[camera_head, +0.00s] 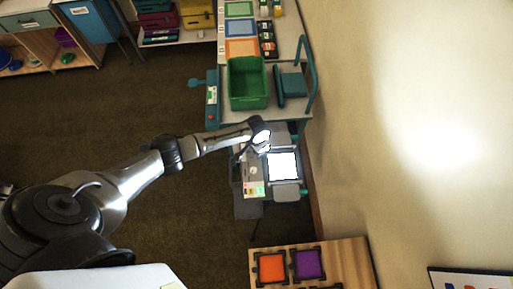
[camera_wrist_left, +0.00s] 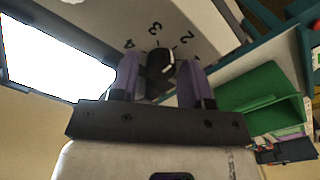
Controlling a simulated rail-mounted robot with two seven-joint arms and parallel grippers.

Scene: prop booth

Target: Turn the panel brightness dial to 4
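The black brightness dial (camera_wrist_left: 158,68) sits on a pale face marked 4, 3, 2 and 1 in the left wrist view. Its white mark looks turned towards the 2. My left gripper (camera_wrist_left: 160,80) has its two purple-grey fingers on either side of the dial, with what looks like a gap beside it; contact is unclear. The bright white panel (camera_wrist_left: 55,62) is at the left there. In the head view the lit panel (camera_head: 284,165) stands by the wall, and my left gripper (camera_head: 262,138) is at its upper left edge, hiding the dial. My right gripper is not in view.
A green bin (camera_head: 247,84) stands on the table behind the panel, with a teal-framed rack (camera_head: 292,84) beside it. A wooden board (camera_head: 340,258) with orange and purple squares is at the front. The wall (camera_head: 400,130) is close on the right; open floor lies left.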

